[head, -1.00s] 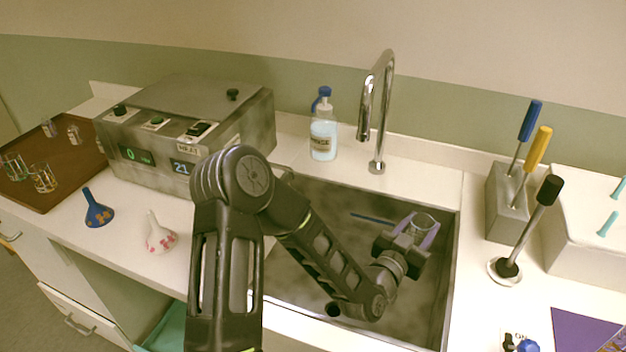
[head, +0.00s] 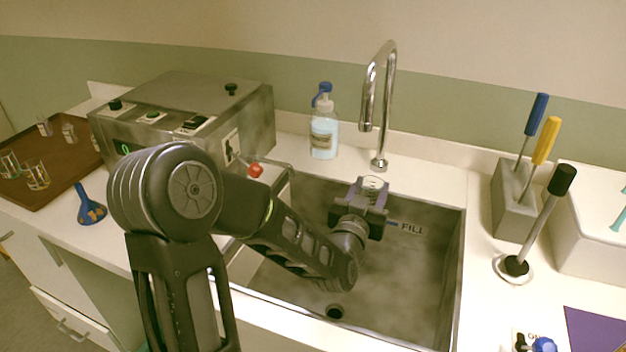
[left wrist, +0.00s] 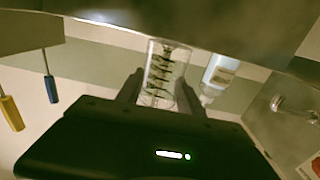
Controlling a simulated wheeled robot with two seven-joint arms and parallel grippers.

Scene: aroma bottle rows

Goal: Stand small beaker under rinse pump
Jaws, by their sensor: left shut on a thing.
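The small beaker (head: 374,184) is clear glass and shows between the fingers of my left gripper (head: 370,192), over the back part of the sink. The left gripper is shut on it. In the left wrist view the beaker (left wrist: 158,75) shows dark marks on its wall, with a dark finger on each side. The rinse pump (head: 323,130) is a clear bottle of pale blue liquid with a blue pump head, standing on the counter behind the sink. It also shows in the left wrist view (left wrist: 219,75), right of the beaker and apart from it. My right gripper is not in view.
The chrome tap (head: 388,95) rises right of the rinse pump, behind the sink (head: 420,260). A grey heater box (head: 185,115) stands left. A tool block (head: 512,205) stands right. A brown tray (head: 60,165) with glassware is far left.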

